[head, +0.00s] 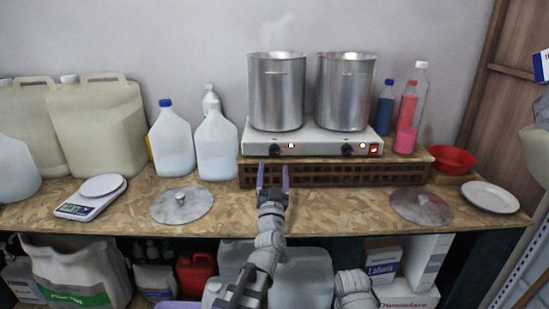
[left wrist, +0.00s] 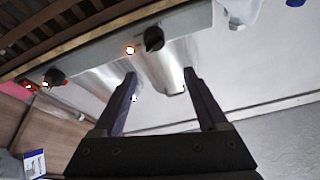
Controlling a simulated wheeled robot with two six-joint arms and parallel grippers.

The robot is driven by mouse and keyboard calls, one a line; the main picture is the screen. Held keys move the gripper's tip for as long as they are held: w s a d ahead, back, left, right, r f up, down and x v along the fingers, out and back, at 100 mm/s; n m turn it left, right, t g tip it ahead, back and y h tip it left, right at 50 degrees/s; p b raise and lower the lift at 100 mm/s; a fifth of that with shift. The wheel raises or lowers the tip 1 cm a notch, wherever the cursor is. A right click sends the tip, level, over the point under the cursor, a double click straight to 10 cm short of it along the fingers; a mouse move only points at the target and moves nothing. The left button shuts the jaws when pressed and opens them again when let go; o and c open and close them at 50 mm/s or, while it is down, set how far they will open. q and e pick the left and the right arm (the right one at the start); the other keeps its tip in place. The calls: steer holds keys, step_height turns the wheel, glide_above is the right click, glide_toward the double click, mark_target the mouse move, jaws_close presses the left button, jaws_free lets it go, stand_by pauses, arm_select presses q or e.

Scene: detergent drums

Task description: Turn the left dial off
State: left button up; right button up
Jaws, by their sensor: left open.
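The left dial (head: 274,149) is a dark knob on the front of the white double hot plate (head: 315,141). A small light glows beside it. It also shows in the left wrist view (left wrist: 153,38), with an orange-rimmed light next to it. The right dial (head: 348,149) sits further right, beside a red switch (head: 374,149); it also shows in the left wrist view (left wrist: 55,77). My left gripper (head: 273,169) is open and empty, its purple fingers pointing at the left dial from just in front and below, apart from it. My right gripper is not in view.
Two metal pots (head: 277,92) (head: 345,92) stand on the hot plate, with faint steam above the left one. The hot plate rests on a brown slatted crate (head: 310,175). Pot lids (head: 181,205) (head: 421,207) lie on the worktop. White jugs (head: 216,146) stand left.

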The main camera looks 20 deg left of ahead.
mark_target(275, 154)
arm_select(q)
steer(key=w, duration=0.2)
steer(key=w+a, duration=0.1)
steer(key=w, duration=0.4)
steer(key=shift+w+a, duration=0.1)
steer(key=shift+a, duration=0.25)
steer(key=shift+w+a+r, duration=0.1)
steer(key=shift+w+r, duration=0.1)
steer(key=shift+w, duration=0.25)
jaws_close()
